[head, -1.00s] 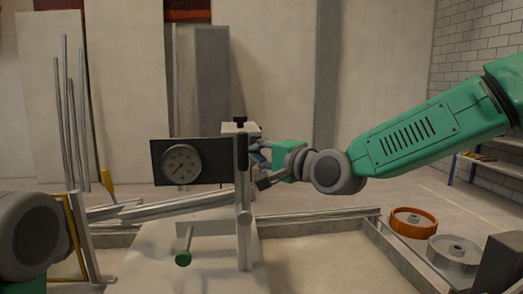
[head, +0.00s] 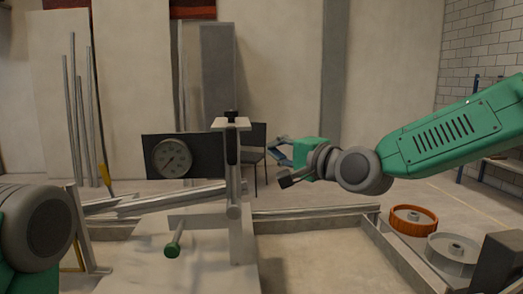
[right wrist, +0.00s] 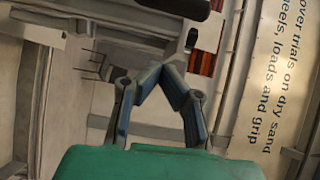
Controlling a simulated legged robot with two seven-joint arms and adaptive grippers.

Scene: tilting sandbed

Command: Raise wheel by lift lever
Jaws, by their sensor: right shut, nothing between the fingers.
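A lever with a green knob (head: 173,251) juts from the front of a pale upright post (head: 241,215); I take it for the lift lever. A dark panel with a round gauge (head: 172,158) is fixed left of the post. My right gripper (head: 278,167) is right of the post, apart from it and above the knob's height. It is shut and empty; its fingers meet in the right wrist view (right wrist: 160,70). My left gripper is out of view. No wheel shows on the post; any wheel behind the rig is hidden.
An orange wheel (head: 413,218) and a grey wheel (head: 452,252) lie at the right, outside the sandbed's metal rim (head: 400,256). A dark chair (head: 258,150) stands behind the rig. Metal rods (head: 83,120) lean at the back left.

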